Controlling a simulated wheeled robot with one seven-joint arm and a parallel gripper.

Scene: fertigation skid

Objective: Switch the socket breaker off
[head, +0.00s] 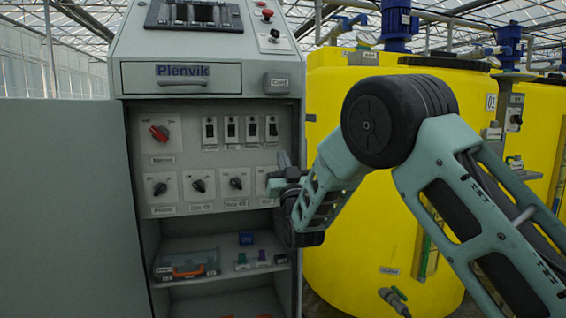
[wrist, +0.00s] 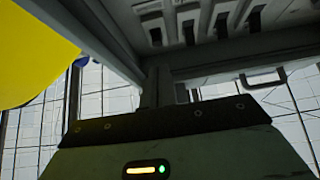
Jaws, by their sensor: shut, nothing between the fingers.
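A row of several small breakers in pale frames sits in the upper right of the open cabinet panel (head: 190,112). The labels under them are too small to read, so I cannot tell which is the socket breaker; the leftmost is this breaker (head: 209,131) and the rightmost is this one (head: 271,130). Their lever positions are unclear. The row also shows, tilted and dark, at the top of the wrist view, with one breaker here (wrist: 188,32). My gripper (head: 280,174) is shut and empty, below the right end of the row, partly covering the rightmost lower rotary switch.
A red rotary switch (head: 159,133) and several black ones (head: 198,186) share the panel. Below is a shelf with a toolbox (head: 187,265) and small blocks. The open cabinet door (head: 65,210) stands left; a yellow tank (head: 340,255) stands close on the right.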

